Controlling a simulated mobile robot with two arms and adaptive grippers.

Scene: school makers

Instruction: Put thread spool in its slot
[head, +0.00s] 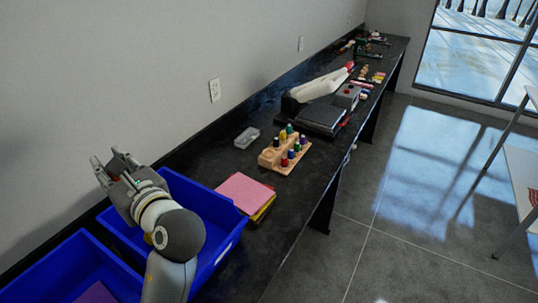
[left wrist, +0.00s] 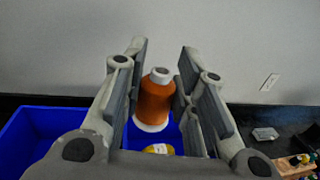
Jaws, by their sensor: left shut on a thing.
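An orange thread spool (left wrist: 154,100) with a white top and white base stands upright between the finger pads of my left gripper (left wrist: 156,88) in the left wrist view. My left gripper (head: 112,174) is shut on it, raised above the blue bin at the lower left in the head view. There the spool is mostly hidden by the gripper. A wooden spool rack (head: 271,158) with several coloured spools stands on the black counter, right of the gripper. It also shows at the right edge of the left wrist view (left wrist: 287,169). My right gripper is out of view.
Blue bins (head: 225,249) stand at the near end of the black counter (head: 222,160). Pink and yellow sheets (head: 243,190) lie beside them. A clear box (head: 247,137) lies left of the rack; a black device (head: 321,117) and white machine stand beyond. The wall borders the counter.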

